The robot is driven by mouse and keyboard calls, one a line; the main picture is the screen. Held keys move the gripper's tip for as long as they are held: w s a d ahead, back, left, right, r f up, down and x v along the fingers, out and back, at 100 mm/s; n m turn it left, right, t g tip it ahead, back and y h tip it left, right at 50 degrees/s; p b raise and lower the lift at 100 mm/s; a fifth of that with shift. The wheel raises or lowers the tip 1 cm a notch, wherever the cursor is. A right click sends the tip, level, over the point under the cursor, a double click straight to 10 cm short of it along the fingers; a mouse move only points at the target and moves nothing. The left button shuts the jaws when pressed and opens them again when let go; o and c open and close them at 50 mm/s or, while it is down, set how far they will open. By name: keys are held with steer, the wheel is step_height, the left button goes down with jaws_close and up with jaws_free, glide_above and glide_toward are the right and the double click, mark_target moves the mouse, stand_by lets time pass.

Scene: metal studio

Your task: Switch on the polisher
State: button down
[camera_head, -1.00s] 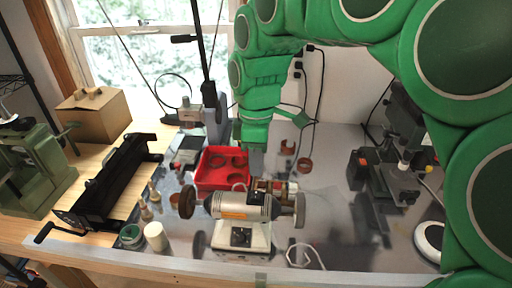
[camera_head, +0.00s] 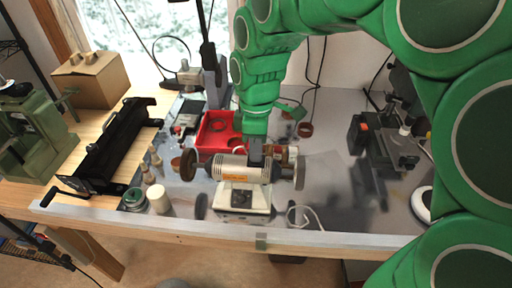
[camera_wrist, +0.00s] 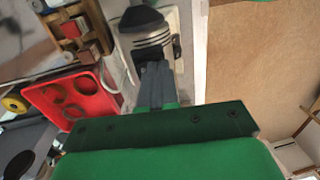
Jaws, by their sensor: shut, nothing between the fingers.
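The polisher (camera_head: 240,172) stands on the grey bench top, with a silver motor body, a wheel on each end and a white base (camera_head: 243,201) with a dark switch panel (camera_head: 241,198) on its front. My gripper (camera_head: 256,152) is shut and empty, pointing down at the back of the motor body, right of its middle. In the wrist view the shut fingers (camera_wrist: 156,78) overlap the motor body (camera_wrist: 147,38); I cannot tell whether they touch it.
A red tray (camera_head: 214,134) lies behind the polisher. A white jar (camera_head: 159,198), a green tin (camera_head: 133,200) and small bottles stand left of it. A dark machine (camera_head: 392,150) stands at the right.

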steer(key=shift+s, duration=0.1)
steer(key=shift+f+t, duration=0.25)
steer(key=shift+t, duration=0.15)
steer(key=shift+w, duration=0.75)
steer(key=shift+r, duration=0.1)
step_height(320, 180, up, 14)
steer(key=shift+w, duration=0.45)
steer(key=shift+s+a+r+g, duration=0.1)
steer(key=shift+s+g, duration=0.1)
steer(key=shift+g, duration=0.1)
stand_by(0.5)
